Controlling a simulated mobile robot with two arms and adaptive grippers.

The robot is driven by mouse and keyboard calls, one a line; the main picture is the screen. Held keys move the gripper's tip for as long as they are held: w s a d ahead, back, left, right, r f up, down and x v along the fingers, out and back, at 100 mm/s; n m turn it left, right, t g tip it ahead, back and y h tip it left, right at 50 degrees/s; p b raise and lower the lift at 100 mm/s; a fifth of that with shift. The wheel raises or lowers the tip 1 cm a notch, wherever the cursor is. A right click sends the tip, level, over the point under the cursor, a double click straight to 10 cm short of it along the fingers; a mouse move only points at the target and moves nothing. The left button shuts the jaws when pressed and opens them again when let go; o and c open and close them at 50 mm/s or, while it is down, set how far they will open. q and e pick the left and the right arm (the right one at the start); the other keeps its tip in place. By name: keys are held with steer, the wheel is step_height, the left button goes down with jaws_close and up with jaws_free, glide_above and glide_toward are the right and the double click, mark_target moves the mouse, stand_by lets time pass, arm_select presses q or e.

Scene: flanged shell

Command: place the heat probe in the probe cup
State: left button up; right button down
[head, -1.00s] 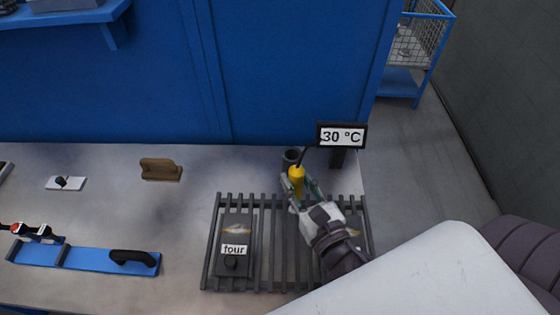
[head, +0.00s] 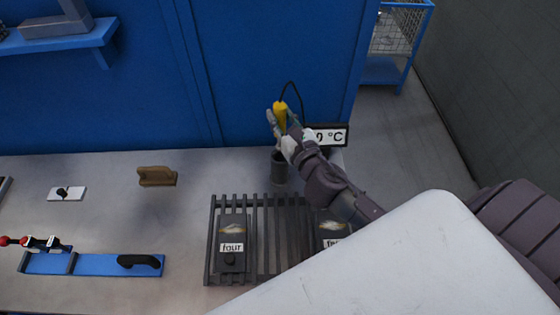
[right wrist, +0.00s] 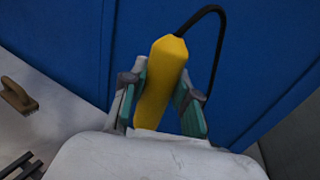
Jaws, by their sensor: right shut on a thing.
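The heat probe (head: 280,113) has a yellow handle and a black cable running from its top to the temperature display (head: 330,135). My right gripper (head: 281,122) is shut on the yellow handle and holds it raised; the handle also shows between the fingers in the right wrist view (right wrist: 160,85). The probe's lower end is hidden by the gripper. The dark grey probe cup (head: 279,170) stands on the bench, just below the gripper in the head view. Whether the probe tip is over or inside the cup cannot be told. My left gripper is not in view.
A slatted rack (head: 265,240) in front of the cup carries a dark block labelled "four" (head: 232,235) and another labelled block, partly covered by my arm. A wooden brush-like piece (head: 157,176) and a blue rail fixture (head: 100,264) lie left. A blue wall panel (head: 270,60) stands behind.

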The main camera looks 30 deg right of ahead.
step_height(320, 180, down, 5)
steer(key=shift+w+f+b, duration=0.15)
steer(key=shift+b, duration=0.85)
steer(key=shift+f+b, duration=1.1)
steer(key=shift+f, duration=1.1)
steer(key=shift+d+f, duration=0.1)
steer(key=c, duration=0.9)
jaws_free()
